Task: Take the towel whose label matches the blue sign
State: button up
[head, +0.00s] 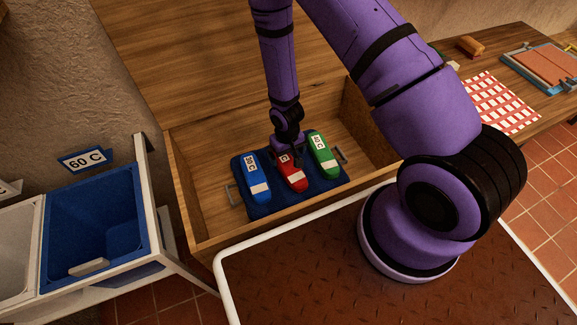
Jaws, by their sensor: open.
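A blue sign (86,159) reading "60 C" stands behind the blue bin (95,226) at left. In the open wooden drawer, three rolled towels lie side by side on a dark blue tray (257,211): a blue towel (261,196), a red towel (296,183) and a green towel (327,165). Each has a white label at its far end. The red label is partly hidden by my gripper (286,152), which is open and points down over the red towel's far end. I cannot tell whether it touches.
The drawer's wooden walls (183,196) surround the tray, which has a metal handle (235,195) at its left. A paler bin (17,255) stands left of the blue bin. A red-checked cloth (501,103) and a brick-coloured board (545,67) lie on the counter at right.

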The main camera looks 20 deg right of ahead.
aim_at(287, 163)
jog(key=shift+s+f, duration=0.1)
jog(key=shift+f, duration=2.9)
jog(key=c, duration=1)
jog(key=shift+c, duration=0.2)
jog(key=shift+r, duration=0.1)
